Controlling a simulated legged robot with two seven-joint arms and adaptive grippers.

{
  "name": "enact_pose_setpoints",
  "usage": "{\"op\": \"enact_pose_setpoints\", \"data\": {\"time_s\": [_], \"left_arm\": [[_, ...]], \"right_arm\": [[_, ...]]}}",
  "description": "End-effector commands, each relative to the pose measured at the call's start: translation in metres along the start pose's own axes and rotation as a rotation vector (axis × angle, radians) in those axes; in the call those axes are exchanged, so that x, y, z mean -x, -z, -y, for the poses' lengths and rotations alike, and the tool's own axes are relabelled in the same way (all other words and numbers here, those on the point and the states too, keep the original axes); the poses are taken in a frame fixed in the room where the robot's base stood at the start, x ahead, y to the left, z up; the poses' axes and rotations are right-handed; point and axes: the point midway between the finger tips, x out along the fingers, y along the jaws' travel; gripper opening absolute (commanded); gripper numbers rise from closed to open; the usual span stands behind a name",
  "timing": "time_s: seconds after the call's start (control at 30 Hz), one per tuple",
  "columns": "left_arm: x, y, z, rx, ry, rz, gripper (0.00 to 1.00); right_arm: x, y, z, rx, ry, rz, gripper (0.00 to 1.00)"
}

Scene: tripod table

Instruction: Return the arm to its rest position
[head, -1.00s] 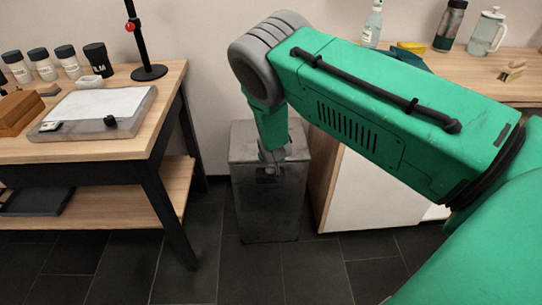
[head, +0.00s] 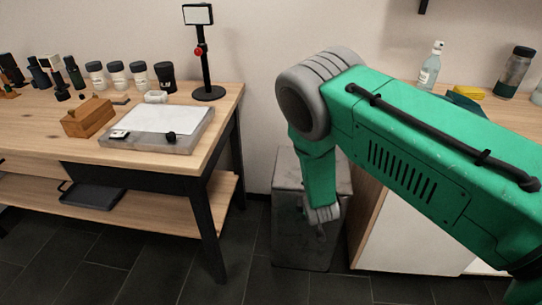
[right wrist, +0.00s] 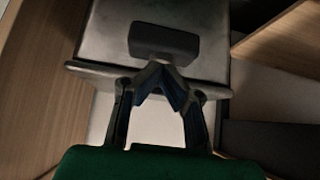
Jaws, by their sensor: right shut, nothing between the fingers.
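My right arm, in green, comes in from the right in the head view. Its forearm hangs down, and the right gripper (head: 322,222) is low, overlapping the front of a grey metal bin (head: 290,238); I cannot tell the gap between them. In the right wrist view, the right gripper (right wrist: 160,84) has its fingertips together with nothing between them. The bin (right wrist: 105,35) and a dark block-shaped part on it (right wrist: 163,41) lie beyond the fingertips. My left gripper is not in view.
A wooden table (head: 215,115) at left holds a tripod stand (head: 208,92), a grey slab with a white sheet (head: 175,145), a wooden block (head: 88,118) and several jars. A counter at right holds a spray bottle (head: 429,72) and a dark bottle (head: 515,75).

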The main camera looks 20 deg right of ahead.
Motion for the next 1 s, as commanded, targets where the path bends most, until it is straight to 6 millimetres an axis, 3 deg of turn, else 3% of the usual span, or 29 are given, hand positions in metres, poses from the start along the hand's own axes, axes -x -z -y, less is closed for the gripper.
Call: {"op": "enact_pose_setpoints", "data": {"time_s": [0.17,0.27,0.37,0.5,0.6,0.7,0.83,1.0], "left_arm": [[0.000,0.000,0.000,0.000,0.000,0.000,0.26],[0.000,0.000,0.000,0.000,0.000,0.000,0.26],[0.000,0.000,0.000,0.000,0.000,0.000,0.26],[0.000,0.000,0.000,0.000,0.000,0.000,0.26],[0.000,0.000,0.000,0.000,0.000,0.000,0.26],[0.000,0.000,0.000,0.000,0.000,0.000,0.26],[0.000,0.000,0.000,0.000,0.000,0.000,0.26],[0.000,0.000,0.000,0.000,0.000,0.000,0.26]], "right_arm": [[0.003,-0.007,-0.004,0.014,-0.004,0.015,0.00],[0.016,-0.035,-0.021,0.072,-0.015,0.075,0.00],[0.046,-0.083,-0.046,0.178,-0.014,0.186,0.00],[0.110,-0.155,-0.075,0.344,0.037,0.370,0.00],[0.157,-0.194,-0.087,0.441,0.097,0.483,0.00],[0.196,-0.220,-0.094,0.511,0.154,0.567,0.00],[0.226,-0.236,-0.098,0.557,0.203,0.624,0.00],[0.231,-0.239,-0.099,0.566,0.213,0.636,0.00]]}}
